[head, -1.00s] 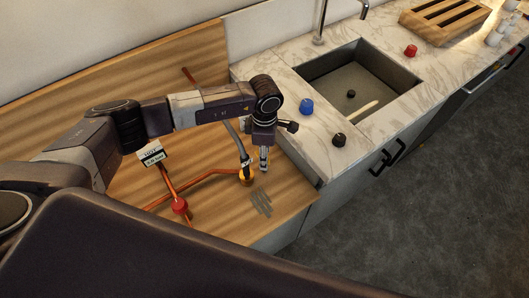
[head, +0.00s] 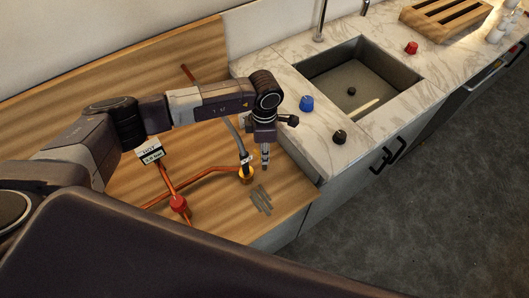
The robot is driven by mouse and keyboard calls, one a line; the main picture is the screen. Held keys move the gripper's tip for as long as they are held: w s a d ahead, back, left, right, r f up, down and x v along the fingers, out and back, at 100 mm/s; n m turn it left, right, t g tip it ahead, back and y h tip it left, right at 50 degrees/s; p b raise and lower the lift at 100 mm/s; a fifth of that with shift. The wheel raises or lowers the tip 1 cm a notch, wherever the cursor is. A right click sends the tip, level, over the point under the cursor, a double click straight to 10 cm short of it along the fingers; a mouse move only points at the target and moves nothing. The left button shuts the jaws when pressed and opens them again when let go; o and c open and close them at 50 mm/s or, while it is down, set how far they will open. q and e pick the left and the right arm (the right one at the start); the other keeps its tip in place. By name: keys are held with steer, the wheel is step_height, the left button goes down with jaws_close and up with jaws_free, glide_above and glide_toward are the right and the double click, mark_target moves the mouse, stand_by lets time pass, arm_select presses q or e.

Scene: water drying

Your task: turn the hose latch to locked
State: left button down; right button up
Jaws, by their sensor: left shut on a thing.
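The hose fitting with its yellow latch collar (head: 246,176) stands on the wooden panel, where the grey hose (head: 236,138) meets the copper pipe. My left gripper (head: 265,163) points down just to the right of the collar. Its fingers are shut on a small part at the latch, which is too small and too covered by the fingers to make out. I cannot tell how far the latch is turned. My right gripper is out of view.
A red valve knob (head: 178,203) and a white label card (head: 150,153) are on the pipework to the left. A slotted drain (head: 261,200) lies below the fitting.

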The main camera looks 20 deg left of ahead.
arm_select(q)
steer(key=n+b, duration=0.3)
steer(key=n, duration=0.1)
steer(key=shift+f, duration=0.15)
steer(key=n+b, duration=0.2)
steer(key=n, duration=0.3)
steer(key=n+b, duration=0.2)
steer(key=n, duration=0.2)
steer(key=n+b, duration=0.1)
steer(key=n, duration=0.1)
steer(key=shift+n, duration=0.7)
steer(key=shift+b, duration=0.3)
steer(key=shift+r, duration=0.2)
steer(key=c, duration=1.7)
jaws_free()
steer(key=shift+o, duration=0.2)
